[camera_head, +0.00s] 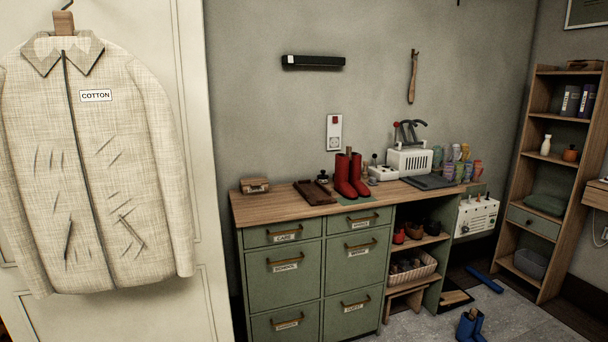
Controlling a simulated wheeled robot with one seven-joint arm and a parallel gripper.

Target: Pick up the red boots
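The red boots (350,177) stand upright side by side on the wooden top of a green bench cabinet (285,209), in the middle of the camera_head view. A small green mat (363,199) shows under them. Something narrow and brown sticks up behind or out of the boots; I cannot tell which. My gripper does not show in this view.
A dark brown tray-like item (314,192) lies left of the boots, and a small wooden box (255,185) farther left. A white machine (409,161) and several cans (460,165) stand to the right. A cotton jacket (97,170) hangs at left. Blue boots (470,325) stand on the floor.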

